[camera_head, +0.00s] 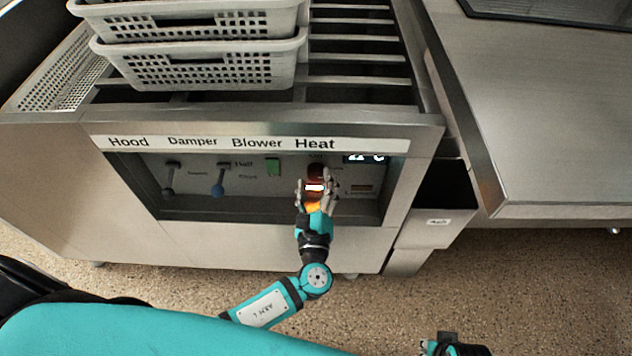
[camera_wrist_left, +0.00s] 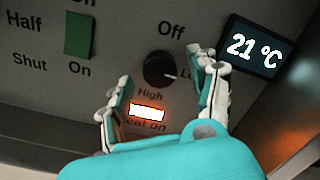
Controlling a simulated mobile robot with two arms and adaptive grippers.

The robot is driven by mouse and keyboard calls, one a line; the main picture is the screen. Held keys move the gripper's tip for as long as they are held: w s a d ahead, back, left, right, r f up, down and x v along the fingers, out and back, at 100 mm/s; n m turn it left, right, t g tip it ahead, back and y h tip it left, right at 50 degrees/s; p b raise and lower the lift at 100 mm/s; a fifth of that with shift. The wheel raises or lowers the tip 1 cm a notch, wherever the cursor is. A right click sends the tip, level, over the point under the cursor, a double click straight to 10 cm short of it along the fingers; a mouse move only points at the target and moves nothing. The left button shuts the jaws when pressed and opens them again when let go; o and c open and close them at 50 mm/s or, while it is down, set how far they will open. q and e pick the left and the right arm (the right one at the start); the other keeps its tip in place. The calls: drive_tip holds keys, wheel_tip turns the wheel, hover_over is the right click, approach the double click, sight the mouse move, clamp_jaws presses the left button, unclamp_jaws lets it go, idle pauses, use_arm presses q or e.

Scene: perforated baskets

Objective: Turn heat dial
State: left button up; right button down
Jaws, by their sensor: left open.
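The heat dial (camera_wrist_left: 159,69) is a round black knob on the grey control panel, with "Off" above it and "High" below. My left gripper (camera_wrist_left: 160,82) is open, with one finger to the lower left of the dial and the other to its right. I cannot tell whether either finger touches it. In the head view my left gripper (camera_head: 317,184) is in front of the panel under the "Heat" label, and the dial (camera_head: 316,170) is partly hidden behind it. A lit "Heat on" lamp (camera_wrist_left: 147,112) glows orange below the dial.
The panel recess also holds a green blower switch (camera_head: 273,167), a blue-tipped damper lever (camera_head: 219,181) and a hood lever (camera_head: 170,180). White perforated baskets (camera_head: 200,66) stand on the rack above. My right gripper (camera_head: 455,346) is at the bottom edge, low and apart from the panel.

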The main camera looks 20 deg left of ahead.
use_arm(q)
drive_tip(key=v, duration=1.1)
drive_tip(key=shift+s, duration=0.25)
